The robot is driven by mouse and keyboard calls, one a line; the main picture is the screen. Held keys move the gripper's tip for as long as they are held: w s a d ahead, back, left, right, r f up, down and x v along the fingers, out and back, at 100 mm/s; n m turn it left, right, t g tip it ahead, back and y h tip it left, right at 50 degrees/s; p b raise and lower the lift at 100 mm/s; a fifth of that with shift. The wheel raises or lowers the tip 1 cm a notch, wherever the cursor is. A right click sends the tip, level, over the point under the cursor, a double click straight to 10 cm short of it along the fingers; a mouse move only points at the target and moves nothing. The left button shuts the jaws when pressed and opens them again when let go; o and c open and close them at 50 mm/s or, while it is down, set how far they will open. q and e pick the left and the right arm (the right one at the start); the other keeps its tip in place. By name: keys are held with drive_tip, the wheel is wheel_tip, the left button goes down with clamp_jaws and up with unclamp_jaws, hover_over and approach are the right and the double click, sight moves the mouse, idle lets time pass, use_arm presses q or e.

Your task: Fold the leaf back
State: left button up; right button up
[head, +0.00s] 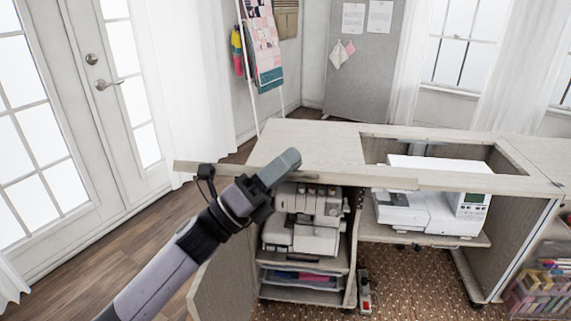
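The sewing cabinet (518,228) stands open across the middle and right. Its pale wooden top (312,143) lies flat on the left, beside the rectangular machine opening. A long, thin pale board (378,179), which may be the leaf, shows almost edge-on along the front of the top. It sticks out past the top's left side, and I cannot tell its hinge or exact angle. My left gripper (284,166) is in front of this board and overlaps it in the picture; contact is unclear. Its fingers show as one grey block, so their gap is hidden. My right gripper is out of view.
A white sewing machine (432,200) sits inside the opening, and a serger (306,222) stands on a shelf below the top. A cabinet door (222,285) hangs open at lower left. A clear bin (540,290) stands at lower right. Floor at left is clear.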

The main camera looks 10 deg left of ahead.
use_arm(q)
drive_tip(key=b+v, duration=0.2)
drive_tip(key=v, duration=0.5)
drive_tip(key=shift+w, duration=0.15)
drive_tip(key=b+v, duration=0.3)
drive_tip(key=v, duration=0.5)
drive_tip(key=shift+s+b, duration=0.4)
drive_tip(key=shift+s, duration=0.05)
idle(0.3)
drive_tip(key=shift+f, duration=0.1)
